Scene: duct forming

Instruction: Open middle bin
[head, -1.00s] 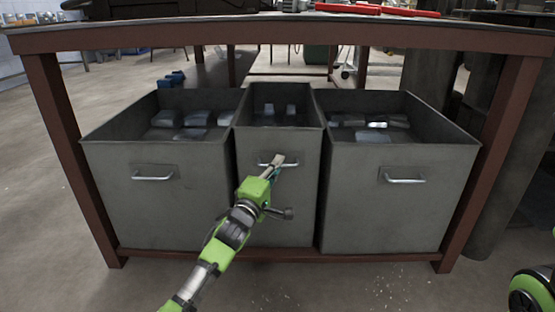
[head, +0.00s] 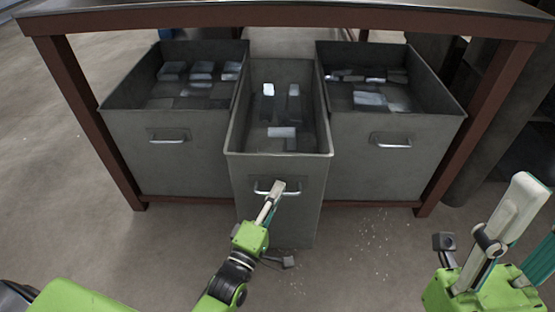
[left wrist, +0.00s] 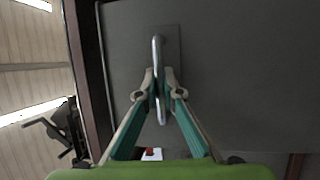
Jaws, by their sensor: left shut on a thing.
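The middle bin (head: 305,205) is a narrow grey metal box with blocks inside. In the head view it stands out in front of the two bins beside it. Its bar handle (head: 293,193) is on the upper front face. My left gripper (head: 275,188) is at this handle, shut on it. In the left wrist view, the handle (left wrist: 157,60) runs between the fingertips of my left gripper (left wrist: 160,85), which pinch it from both sides. My right gripper (head: 520,225) is at the right edge, away from the bins, partly cut off, so its opening is unclear.
The left bin (head: 165,175) and right bin (head: 385,175) sit under a workbench (head: 300,17) with reddish-brown legs, both holding metal blocks. Bare floor (head: 370,265) lies in front of the bins, with small specks on it.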

